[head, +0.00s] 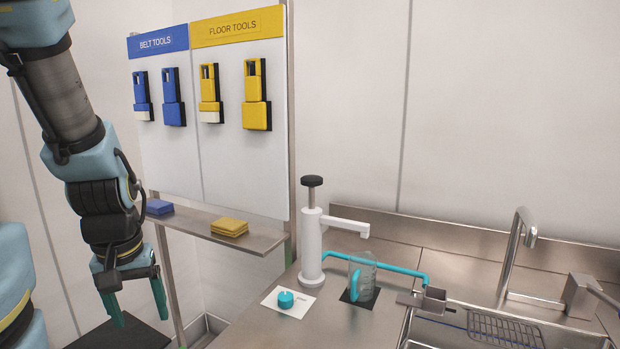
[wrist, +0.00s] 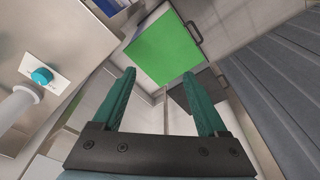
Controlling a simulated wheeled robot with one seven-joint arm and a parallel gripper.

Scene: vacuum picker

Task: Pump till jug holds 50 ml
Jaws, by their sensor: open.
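A white hand pump (head: 311,244) with a black plunger knob (head: 312,181) stands upright on the steel counter, its spout pointing right. A clear jug (head: 366,280) with a teal handle stands on a black pad (head: 357,296) below and right of the spout. Its liquid level is too small to read. A teal tube (head: 390,266) passes by the jug toward a small metal box. My gripper (head: 136,306) hangs open and empty at the left, apart from the pump. In the wrist view my gripper (wrist: 166,100) shows two spread teal fingers with nothing between them.
A teal dial (head: 286,299) on a white card sits in front of the pump. A sink with a rack (head: 500,328) and tap (head: 514,250) is at right. A shelf (head: 215,225) with blue and yellow blocks and a tool board stand behind. A green panel (wrist: 163,48) lies beyond my fingers.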

